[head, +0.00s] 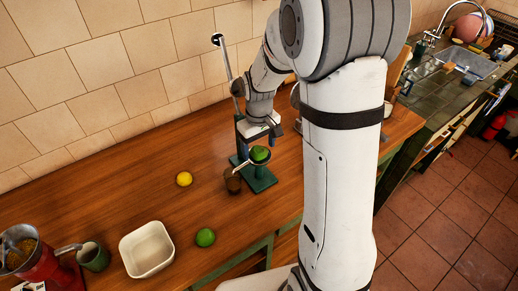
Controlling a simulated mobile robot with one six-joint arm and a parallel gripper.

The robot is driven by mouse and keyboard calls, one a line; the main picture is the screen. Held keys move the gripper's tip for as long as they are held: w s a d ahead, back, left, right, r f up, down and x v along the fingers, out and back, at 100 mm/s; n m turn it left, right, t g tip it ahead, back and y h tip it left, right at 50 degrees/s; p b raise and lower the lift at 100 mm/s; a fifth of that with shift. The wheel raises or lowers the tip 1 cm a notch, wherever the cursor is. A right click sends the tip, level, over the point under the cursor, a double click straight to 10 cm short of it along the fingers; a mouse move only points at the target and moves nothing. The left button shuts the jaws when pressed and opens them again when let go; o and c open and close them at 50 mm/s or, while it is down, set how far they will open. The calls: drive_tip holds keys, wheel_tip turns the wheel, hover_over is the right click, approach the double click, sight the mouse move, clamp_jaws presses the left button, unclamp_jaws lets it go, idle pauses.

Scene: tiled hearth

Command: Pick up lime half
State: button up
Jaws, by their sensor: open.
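A small green lime half (260,153) appears to sit in the dark cup of the green upright press (262,179) on the wooden counter. My gripper (261,141) is open, pointing down close above it. The fingertips are small and partly hidden, so I cannot tell whether they touch the lime. A second green lime (205,237) lies on the counter nearer the front. I cannot tell if it is whole or cut.
A white tub (147,249), green mug (93,256) and red grinder (50,268) stand at the front left. The tiled wall (130,70) runs behind. The counter's left-middle is clear.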

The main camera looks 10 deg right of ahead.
drive_tip(key=shift+c, duration=0.2)
drive_tip(key=c, duration=1.1)
